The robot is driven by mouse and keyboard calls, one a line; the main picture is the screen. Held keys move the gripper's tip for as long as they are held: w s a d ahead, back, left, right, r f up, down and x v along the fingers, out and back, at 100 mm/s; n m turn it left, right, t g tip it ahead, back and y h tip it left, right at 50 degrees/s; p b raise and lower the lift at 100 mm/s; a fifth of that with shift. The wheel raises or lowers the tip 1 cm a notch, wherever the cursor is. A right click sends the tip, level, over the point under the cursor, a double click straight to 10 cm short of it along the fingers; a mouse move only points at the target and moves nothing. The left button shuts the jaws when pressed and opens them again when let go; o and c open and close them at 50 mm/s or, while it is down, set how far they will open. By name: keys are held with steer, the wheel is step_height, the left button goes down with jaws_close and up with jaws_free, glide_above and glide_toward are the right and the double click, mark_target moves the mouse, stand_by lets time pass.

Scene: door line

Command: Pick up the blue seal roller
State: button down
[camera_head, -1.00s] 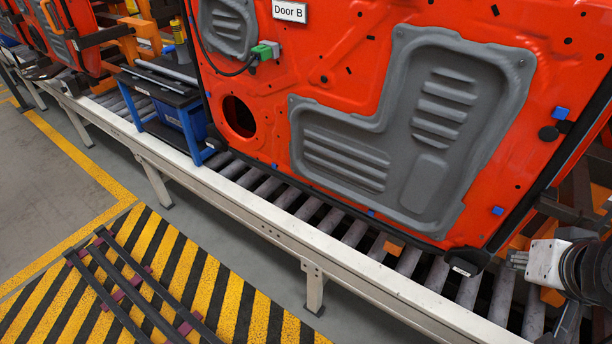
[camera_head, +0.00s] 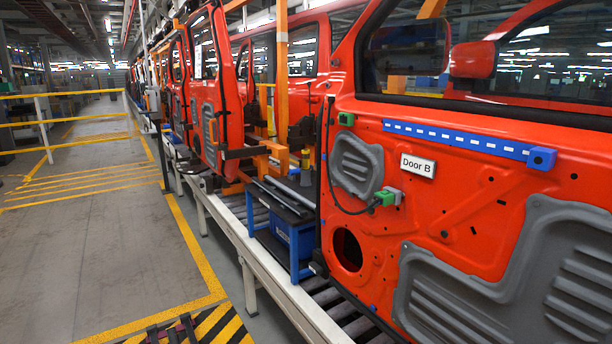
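I cannot make out a blue seal roller for certain. A small blue-framed stand (camera_head: 259,236) sits at the conveyor, left of Door B. Its dark top carries long thin items, too small to identify. A blue bin (camera_head: 304,238) sits under the top. On Door B (camera_head: 455,222), a blue strip with white dashes (camera_head: 455,137) runs below the window and ends at a blue block (camera_head: 542,158); I cannot tell whether either is the roller. My gripper is not in view.
The roller conveyor with its pale side rail (camera_head: 262,262) runs away along the line, carrying several red doors (camera_head: 204,105). An open grey aisle (camera_head: 95,240) with yellow lines lies to the left. Yellow railings (camera_head: 65,122) stand farther back.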

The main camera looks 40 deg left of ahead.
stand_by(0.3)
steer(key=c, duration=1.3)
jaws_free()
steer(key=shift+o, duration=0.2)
